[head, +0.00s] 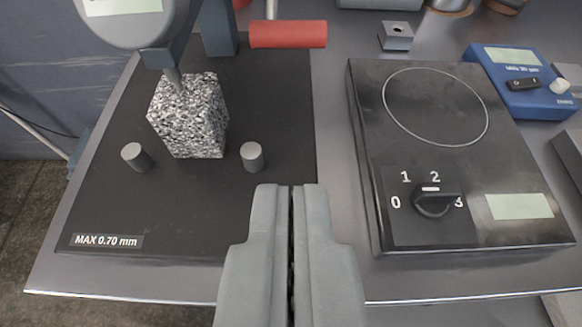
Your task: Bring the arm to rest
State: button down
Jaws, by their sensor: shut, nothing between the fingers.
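My gripper (291,190) shows at the bottom middle of the head view, pointing away over the front of the bench. Its two grey fingers are closed together with nothing between them. Its tips appear over the right edge of a black mat (200,215), and I see no contact with any object. The rest of my arm is out of view.
A speckled block (190,120) stands under a dial gauge (125,15), between two short grey pegs (252,156). A red cylinder (288,34) lies behind. A black hotplate (370,150) is right, a blue meter (525,85) beyond. Bare bench separates mat and hotplate.

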jog(key=a+m+g+h, duration=0.1)
jog(key=a+h, duration=0.1)
jog(key=a, duration=1.9)
jog(key=s+a+r+t, duration=0.2)
jog(key=s+a, duration=0.3)
jog(key=a, duration=0.4)
jog(key=s+a+r+t+y, duration=0.1)
jog(key=s+a+r+t, duration=0.2)
jog(key=s+a, duration=0.3)
jog(key=a, duration=0.3)
jog(key=shift+a+r+t, duration=0.15)
jog(key=shift+r+t, duration=0.15)
jog(key=shift+t, duration=0.1)
